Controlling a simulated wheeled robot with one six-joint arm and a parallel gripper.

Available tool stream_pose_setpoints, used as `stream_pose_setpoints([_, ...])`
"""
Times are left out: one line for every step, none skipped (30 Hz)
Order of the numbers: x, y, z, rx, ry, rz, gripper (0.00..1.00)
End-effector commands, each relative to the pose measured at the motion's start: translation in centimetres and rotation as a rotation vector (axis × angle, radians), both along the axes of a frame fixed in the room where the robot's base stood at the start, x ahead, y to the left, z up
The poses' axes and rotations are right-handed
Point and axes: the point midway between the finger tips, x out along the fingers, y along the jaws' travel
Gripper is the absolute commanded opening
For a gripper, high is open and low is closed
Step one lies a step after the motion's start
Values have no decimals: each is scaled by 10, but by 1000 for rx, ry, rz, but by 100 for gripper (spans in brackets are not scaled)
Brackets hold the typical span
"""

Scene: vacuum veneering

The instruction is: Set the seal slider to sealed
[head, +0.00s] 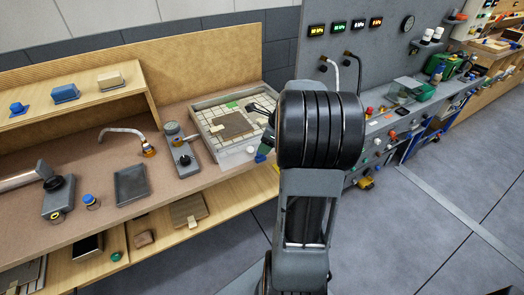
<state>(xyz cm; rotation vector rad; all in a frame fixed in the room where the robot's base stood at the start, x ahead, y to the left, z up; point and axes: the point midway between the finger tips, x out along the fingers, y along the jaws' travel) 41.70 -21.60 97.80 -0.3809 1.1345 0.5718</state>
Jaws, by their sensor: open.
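The veneering bed is a pale-framed tray (206,140) with a gridded floor, standing on the workbench left of my arm. A brown veneer sheet (228,125) and a small green piece (232,105) lie in it. My gripper (263,110) shows as dark, open fingers above the bed's right side, partly hidden behind my arm's large black joint. I cannot make out for sure which part is the seal slider or how it is set. A teal-green part (262,156) is by the bed's front right corner, partly hidden by my arm.
A grey plate with a black knob (184,158) and round gauge stands left of the bed. A dark tray (131,184) and a curved pipe (123,131) lie further left. Blue and tan blocks sit on a raised shelf (35,115). A grey control bench (385,135) is at right. Floor is clear at lower right.

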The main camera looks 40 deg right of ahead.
Motion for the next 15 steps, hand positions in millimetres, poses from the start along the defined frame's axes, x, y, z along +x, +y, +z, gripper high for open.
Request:
stream_pose_setpoints([2, 2, -9, 2, 2, 1, 54])
stream_pose_setpoints([4, 3, -13, 2, 2, 1, 54])
stream_pose_setpoints([5, 5, -17, 1, 2, 1, 54])
stream_pose_setpoints([6, 6, -21, 3, 2, 0, 54])
stream_pose_setpoints([7, 6, -24, 3, 2, 0, 54])
stream_pose_setpoints([9, 7, -27, 1, 1, 1, 54])
stream_pose_setpoints([10, 8, -30, 1, 1, 0, 54])
stream_pose_setpoints([10, 8, -32, 1, 1, 0, 54])
stream_pose_setpoints([11, 9, -34, 1, 1, 0, 54])
stream_pose_setpoints([11, 9, -35, 0, 1, 0, 54])
stream_pose_setpoints([12, 9, -37, -1, 1, 0, 54])
stream_pose_setpoints([12, 9, -38, -1, 1, 0, 54])
stream_pose_setpoints([13, 10, -39, -2, 0, 1, 54])
stream_pose_setpoints([13, 10, -39, -2, 0, 1, 54])
stream_pose_setpoints([13, 10, -39, -2, 0, 1, 54])
